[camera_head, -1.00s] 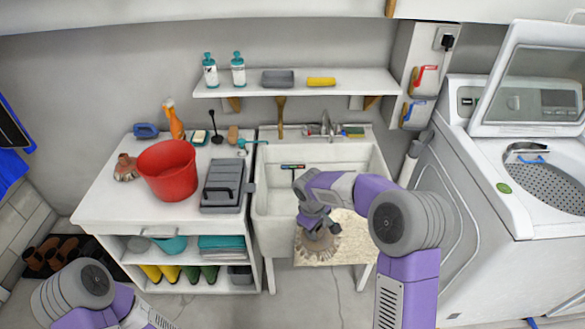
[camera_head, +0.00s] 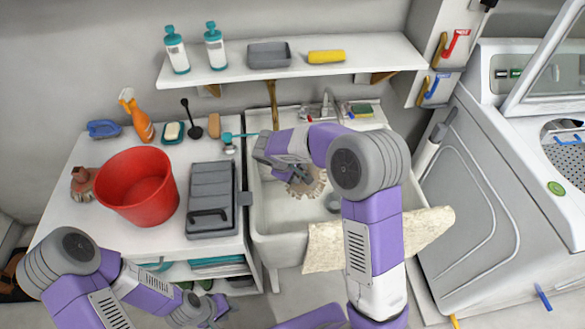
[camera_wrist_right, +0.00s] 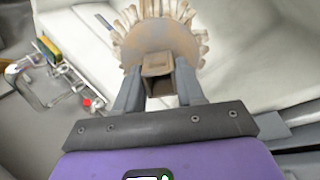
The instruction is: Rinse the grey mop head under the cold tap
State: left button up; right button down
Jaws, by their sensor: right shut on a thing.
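The mop head (camera_head: 312,186), round with a fringed edge and looking greyish tan, is over the white sink basin (camera_head: 300,212). My right gripper (camera_head: 290,172) is shut on its socket. In the right wrist view the mop head (camera_wrist_right: 160,38) sits between the fingers of the right gripper (camera_wrist_right: 158,88), fringe facing away. The chrome tap (camera_head: 328,104) stands at the sink's back; it also shows in the wrist view (camera_wrist_right: 22,72), left of the mop head, with a red-marked handle.
A red bucket (camera_head: 137,188) and grey toolbox (camera_head: 211,200) stand on the counter left of the sink. A beige cloth (camera_head: 428,228) hangs over the sink's front. A wall shelf (camera_head: 380,58) runs above. A washing machine (camera_head: 470,200) stands at right.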

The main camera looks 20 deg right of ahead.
aim_at(310, 167)
jog(key=shift+f, duration=0.4)
jog(key=shift+d+f, duration=0.1)
jog(key=shift+w+d+f, duration=0.1)
jog(key=shift+w+d, duration=0.1)
jog(key=shift+d, duration=0.25)
jog(key=shift+w+d, duration=0.15)
jog(key=shift+d, duration=0.3)
jog(key=w+d, duration=0.1)
jog(key=d, duration=0.1)
jog(key=w+d+f+p, duration=0.1)
jog(key=d, duration=0.1)
jog(key=w+d+p, duration=0.1)
jog(key=d, duration=0.1)
jog(key=shift+d+f, duration=0.25)
jog(key=shift+d, duration=0.15)
jog(key=shift+w+d+f, duration=0.15)
jog(key=shift+w+d, duration=0.15)
jog(key=shift+d, duration=0.4)
jog(key=shift+w+d+f, duration=0.2)
jog(key=shift+w+d, duration=0.1)
jog(key=shift+d, duration=0.35)
jog(key=shift+w+d+f, duration=0.15)
jog(key=shift+w+d, duration=0.15)
jog(key=shift+d, duration=0.4)
